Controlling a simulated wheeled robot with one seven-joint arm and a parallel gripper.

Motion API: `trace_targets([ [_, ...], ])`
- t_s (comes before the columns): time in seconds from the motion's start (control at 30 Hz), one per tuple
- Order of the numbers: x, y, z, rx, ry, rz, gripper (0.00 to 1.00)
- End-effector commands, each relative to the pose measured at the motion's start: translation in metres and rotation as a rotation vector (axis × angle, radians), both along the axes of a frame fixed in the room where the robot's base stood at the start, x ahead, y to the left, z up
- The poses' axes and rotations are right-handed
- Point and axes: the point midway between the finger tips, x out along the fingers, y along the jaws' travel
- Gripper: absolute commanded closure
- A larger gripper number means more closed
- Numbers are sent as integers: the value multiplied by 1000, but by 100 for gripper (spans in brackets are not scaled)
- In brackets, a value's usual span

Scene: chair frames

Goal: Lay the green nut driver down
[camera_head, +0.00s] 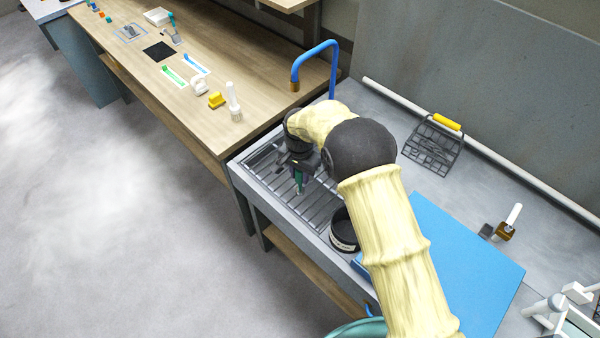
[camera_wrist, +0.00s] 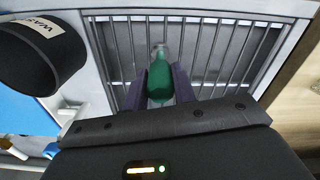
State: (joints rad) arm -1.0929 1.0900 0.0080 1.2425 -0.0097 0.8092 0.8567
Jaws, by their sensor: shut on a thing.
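My gripper (camera_wrist: 159,86) is shut on the green nut driver (camera_wrist: 160,82) by its green handle. The tool points away from the gripper, toward the slatted metal drain rack (camera_wrist: 122,48). In the head view, the nut driver (camera_head: 299,180) hangs below my gripper (camera_head: 298,170) over the rack (camera_head: 325,212), roughly upright. I cannot tell whether its tip touches the slats.
A black cup (camera_head: 343,232) with a white label stands by the rack's near end; it also shows in the wrist view (camera_wrist: 40,58). A blue tap (camera_head: 334,75) rises behind the rack. A blue mat (camera_head: 465,262) and a wire basket (camera_head: 432,150) lie to the right.

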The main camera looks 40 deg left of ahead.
Motion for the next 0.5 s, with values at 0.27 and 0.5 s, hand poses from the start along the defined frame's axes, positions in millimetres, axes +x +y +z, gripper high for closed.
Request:
trace_targets([
  [0.27,0,0,-8,0,0,0,96],
  [0.5,0,0,-13,0,0,0,96],
])
